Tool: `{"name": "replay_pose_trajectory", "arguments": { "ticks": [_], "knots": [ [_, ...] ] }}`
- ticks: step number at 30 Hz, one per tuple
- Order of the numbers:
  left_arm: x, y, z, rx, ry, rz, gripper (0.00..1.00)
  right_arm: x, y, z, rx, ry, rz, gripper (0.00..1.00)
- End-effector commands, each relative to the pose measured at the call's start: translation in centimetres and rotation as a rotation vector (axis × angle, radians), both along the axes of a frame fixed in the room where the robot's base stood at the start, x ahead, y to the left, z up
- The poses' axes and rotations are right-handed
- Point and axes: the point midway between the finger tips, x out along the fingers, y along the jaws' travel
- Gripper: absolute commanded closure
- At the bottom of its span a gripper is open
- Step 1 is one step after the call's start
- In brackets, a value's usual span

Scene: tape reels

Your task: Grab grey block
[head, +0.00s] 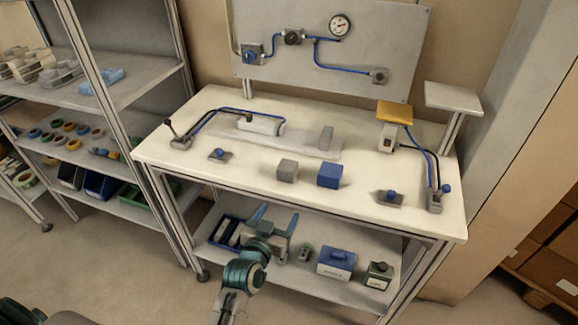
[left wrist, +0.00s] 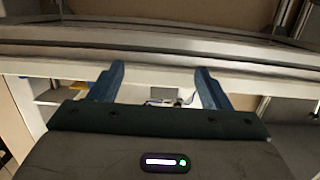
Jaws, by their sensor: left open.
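The grey block (head: 287,170), a small cube, sits on the white workbench top (head: 235,172) near its front edge, just left of a blue block (head: 329,175) and apart from it. My left gripper (head: 277,218) is open and empty, in front of the bench and nearer to me than the grey block. In the left wrist view, its two blue fingers (left wrist: 159,70) are spread wide with a pale bench edge across them; I cannot make out the grey block there. My right gripper is not in view.
A taller grey upright piece (head: 325,138) stands behind the blocks on a pale plate. A lever fixture (head: 180,142) is at the left, a yellow-topped device (head: 394,112) at the right. Below, a shelf holds a blue box (head: 336,263) and a green box (head: 379,275).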

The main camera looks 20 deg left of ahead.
Motion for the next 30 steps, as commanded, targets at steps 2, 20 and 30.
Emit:
{"name": "replay_pose_trajectory", "arguments": {
  "ticks": [2, 20, 30],
  "knots": [
    [-0.1, 0.1, 4.4, -0.002, -0.071, 0.008, 0.29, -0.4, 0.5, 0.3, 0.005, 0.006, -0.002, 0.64],
    [5.4, 0.2, 8.1, -0.003, -0.136, 0.014, 0.29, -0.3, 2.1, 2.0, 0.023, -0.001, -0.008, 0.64],
    [9.7, 0.5, 8.0, -0.004, -0.136, 0.015, 0.29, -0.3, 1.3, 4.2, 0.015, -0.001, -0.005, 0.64]
  ]
}}
